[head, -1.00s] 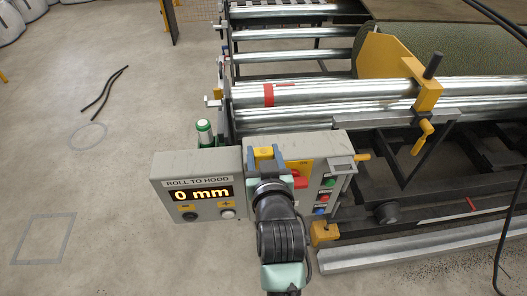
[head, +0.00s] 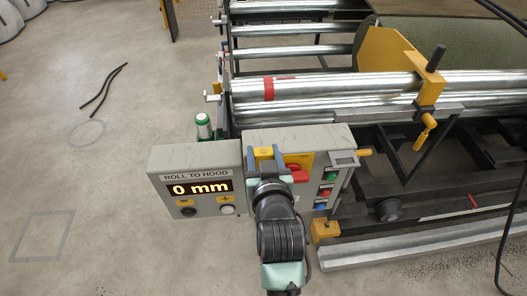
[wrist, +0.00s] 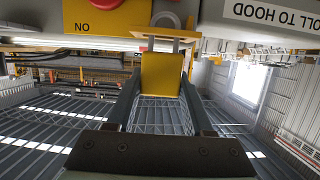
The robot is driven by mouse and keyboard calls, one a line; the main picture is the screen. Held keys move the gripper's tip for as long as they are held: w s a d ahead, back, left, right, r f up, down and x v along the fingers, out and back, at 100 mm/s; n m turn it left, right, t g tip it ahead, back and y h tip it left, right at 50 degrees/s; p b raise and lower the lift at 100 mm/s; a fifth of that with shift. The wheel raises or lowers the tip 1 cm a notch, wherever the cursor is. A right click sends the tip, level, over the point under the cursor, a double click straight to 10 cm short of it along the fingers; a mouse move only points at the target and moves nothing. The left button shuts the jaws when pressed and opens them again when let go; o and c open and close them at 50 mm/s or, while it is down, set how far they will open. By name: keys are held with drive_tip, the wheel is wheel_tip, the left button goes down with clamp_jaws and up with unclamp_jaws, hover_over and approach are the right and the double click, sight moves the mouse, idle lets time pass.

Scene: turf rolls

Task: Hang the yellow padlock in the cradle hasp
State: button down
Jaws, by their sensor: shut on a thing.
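The yellow padlock (head: 264,152) is between the fingers of my gripper (head: 264,160), which is shut on it, in front of the grey control box. In the wrist view the padlock's yellow body (wrist: 160,75) sits between the fingertips (wrist: 160,88), its metal shackle (wrist: 165,40) toward the box. The shackle overlaps a round grey part in that picture; I cannot tell whether they touch. I cannot clearly make out the cradle hasp.
The display box (head: 196,205) reads 0 mm, left of my gripper. A green bottle (head: 204,126) stands behind it. Green, red and blue buttons (head: 326,192) are on the right of the control box. Metal rollers (head: 330,88) lie beyond. The floor at left is mostly clear.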

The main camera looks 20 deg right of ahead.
drive_tip(key=shift+f+b, duration=0.5)
drive_tip(key=shift+f, duration=0.2)
drive_tip(key=shift+c, duration=1)
unclamp_jaws()
drive_tip(key=shift+s, duration=0.1)
drive_tip(key=b+v, duration=0.2)
drive_tip(key=v, duration=1.1)
drive_tip(key=shift+r, duration=0.1)
